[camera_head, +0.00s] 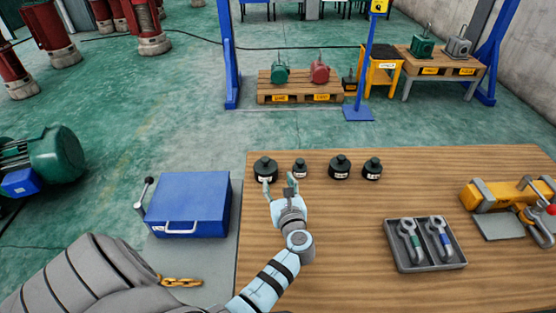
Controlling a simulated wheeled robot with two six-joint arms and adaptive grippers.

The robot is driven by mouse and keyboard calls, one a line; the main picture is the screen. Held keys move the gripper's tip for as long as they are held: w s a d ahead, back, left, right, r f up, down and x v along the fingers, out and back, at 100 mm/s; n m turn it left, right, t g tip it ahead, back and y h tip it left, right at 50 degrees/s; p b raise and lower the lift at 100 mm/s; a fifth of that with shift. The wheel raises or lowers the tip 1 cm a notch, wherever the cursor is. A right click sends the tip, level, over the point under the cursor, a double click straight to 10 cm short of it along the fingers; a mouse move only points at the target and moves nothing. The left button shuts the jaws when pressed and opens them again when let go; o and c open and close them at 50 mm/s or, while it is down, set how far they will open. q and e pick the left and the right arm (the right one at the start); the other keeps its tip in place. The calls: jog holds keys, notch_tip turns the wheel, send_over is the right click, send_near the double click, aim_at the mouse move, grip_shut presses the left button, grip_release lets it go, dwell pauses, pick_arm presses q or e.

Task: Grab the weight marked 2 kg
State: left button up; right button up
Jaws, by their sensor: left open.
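Several black weights with knobs on top and small white labels stand in a row near the far left part of the wooden table (330,260). They are a large one at the left (265,168), a small one beside it (300,169), a large one (340,168) and a medium one at the right (372,169). The label markings are too small to read, so I cannot tell which is 2 kg. My left gripper (279,183) is open, its fingers pointing at the two leftmost weights. I cannot tell whether a finger touches either. My right gripper is not in view.
A grey tray (398,262) with two shackles lies at the front right. A yellow hoist part (500,196) lies at the table's right. A blue case (190,205) is left of the table. The table between the weights and tray is clear.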

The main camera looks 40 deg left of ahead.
aim_at(266, 160)
pick_arm(q)
jog(key=a+b, duration=0.2)
jog(key=a, duration=0.1)
jog(key=w+a+b, duration=0.1)
jog(key=a, duration=0.1)
jog(key=shift+a+f+b, duration=0.25)
jog(key=shift+b, duration=0.1)
jog(key=b+x, duration=0.1)
jog(key=x, duration=0.1)
jog(key=b+x, duration=0.1)
jog(key=x, duration=0.1)
jog(key=w+b+x, duration=0.1)
jog(key=x, duration=0.1)
jog(key=shift+w+d, duration=0.15)
jog(key=shift+d, duration=0.05)
jog(key=shift+w+a+r+b, duration=0.15)
jog(key=shift+a+b, duration=0.15)
jog(key=shift+b, duration=0.15)
jog(key=shift+s+r, duration=0.25)
jog(key=shift+r, duration=0.1)
jog(key=shift+c, duration=1.1)
jog(key=shift+w+f, duration=0.1)
grip_shut()
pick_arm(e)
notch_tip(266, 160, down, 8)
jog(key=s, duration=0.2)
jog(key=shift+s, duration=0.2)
